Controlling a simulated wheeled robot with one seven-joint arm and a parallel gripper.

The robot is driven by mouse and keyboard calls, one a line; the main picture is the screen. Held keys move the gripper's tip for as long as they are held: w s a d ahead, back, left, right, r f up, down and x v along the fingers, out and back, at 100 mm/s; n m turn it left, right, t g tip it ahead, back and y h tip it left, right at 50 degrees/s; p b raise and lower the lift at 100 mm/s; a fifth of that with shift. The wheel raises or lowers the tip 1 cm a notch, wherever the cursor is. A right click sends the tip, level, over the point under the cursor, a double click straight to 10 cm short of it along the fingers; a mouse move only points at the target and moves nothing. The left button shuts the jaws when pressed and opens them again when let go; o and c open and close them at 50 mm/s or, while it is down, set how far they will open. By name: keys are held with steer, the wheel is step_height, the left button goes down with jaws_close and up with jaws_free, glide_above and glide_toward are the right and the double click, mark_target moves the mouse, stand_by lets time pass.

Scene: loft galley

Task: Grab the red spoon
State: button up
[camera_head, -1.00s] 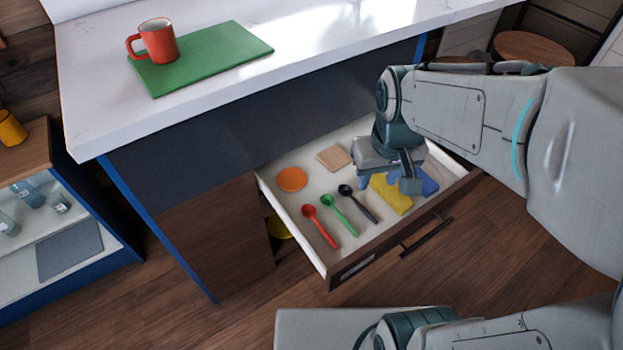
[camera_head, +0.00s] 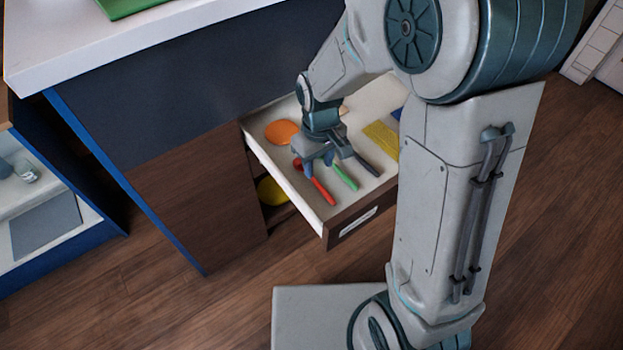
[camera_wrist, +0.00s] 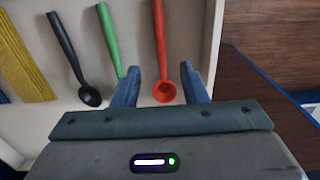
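The red spoon (camera_head: 321,189) lies in the open drawer (camera_head: 290,188), nearest the drawer's left wall. It also shows in the wrist view (camera_wrist: 159,50), with its bowl between my two fingertips. My gripper (camera_head: 318,167) is over the bowl end of the red spoon and partly hides it in the head view. In the wrist view my gripper (camera_wrist: 160,82) is open, with a finger on each side of the bowl and a gap on both sides. How high the fingers are above the drawer floor I cannot tell.
A green spoon (camera_wrist: 109,40) lies close beside the left finger, and a black spoon (camera_wrist: 68,52) lies farther left. A yellow sponge-like block (camera_head: 383,138) and an orange disc (camera_head: 281,132) are also in the drawer. The countertop (camera_head: 60,55) overhangs behind.

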mark_target(316, 182)
steer(key=f, duration=0.2)
steer(key=f+b, duration=0.1)
steer(key=f, duration=0.3)
steer(key=shift+w+a+f+b, duration=0.2)
steer(key=shift+a+b, duration=0.05)
steer(key=shift+b, duration=0.1)
steer(key=shift+c, duration=0.3)
jaws_close()
